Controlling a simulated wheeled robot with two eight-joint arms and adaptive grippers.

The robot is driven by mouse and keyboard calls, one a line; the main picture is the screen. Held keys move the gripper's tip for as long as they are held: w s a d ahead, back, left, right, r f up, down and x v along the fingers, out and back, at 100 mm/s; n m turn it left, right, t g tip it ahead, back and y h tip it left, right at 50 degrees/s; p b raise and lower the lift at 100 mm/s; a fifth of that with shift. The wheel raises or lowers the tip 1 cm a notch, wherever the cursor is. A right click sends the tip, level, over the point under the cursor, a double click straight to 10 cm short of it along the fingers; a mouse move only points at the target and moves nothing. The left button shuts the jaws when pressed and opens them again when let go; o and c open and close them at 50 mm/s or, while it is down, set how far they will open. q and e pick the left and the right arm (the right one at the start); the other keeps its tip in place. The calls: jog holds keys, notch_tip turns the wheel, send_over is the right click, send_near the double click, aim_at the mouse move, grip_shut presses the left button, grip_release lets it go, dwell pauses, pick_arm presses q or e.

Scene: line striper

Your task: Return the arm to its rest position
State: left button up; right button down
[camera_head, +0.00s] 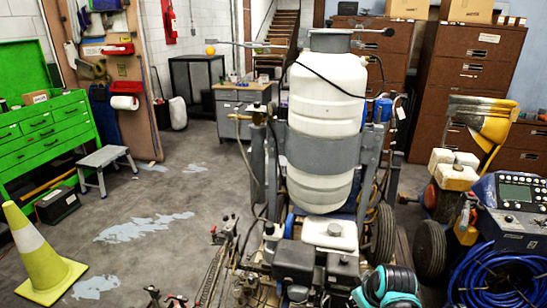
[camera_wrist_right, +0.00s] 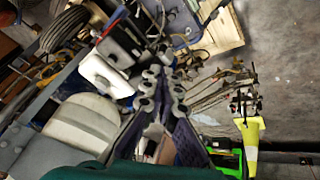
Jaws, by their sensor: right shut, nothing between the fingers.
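My right arm (camera_head: 388,287), teal and black, shows at the bottom edge of the head view, in front of the line striper. In the right wrist view my right gripper (camera_wrist_right: 164,78) points away from the camera, with its dark fingers together and nothing between them. The line striper (camera_head: 325,105) stands in the middle of the head view, with a tall white tank in a grey band and an engine below. In the wrist view the striper's engine (camera_wrist_right: 105,72) lies beyond and left of the fingers; I cannot tell the gap. My left gripper is out of view.
A yellow cone (camera_head: 40,255) and a grey step stool (camera_head: 107,160) stand on the left near a green tool cabinet (camera_head: 45,130). A blue machine with coiled hose (camera_head: 500,275) stands close on the right. The floor (camera_head: 165,195) left of the striper is largely clear.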

jog(key=s+a+r+m+t, duration=0.1)
jog(key=s+a+m, duration=0.1)
jog(key=s, duration=0.4)
jog(key=s+a+r+m, duration=0.2)
jog(key=s+m, duration=0.1)
jog(key=s, duration=0.3)
jog(key=shift+s+a+m+t, duration=0.3)
jog(key=shift+s+a+t, duration=0.05)
jog(key=shift+a+t, duration=0.05)
jog(key=shift+r, duration=0.1)
dwell(0.8)
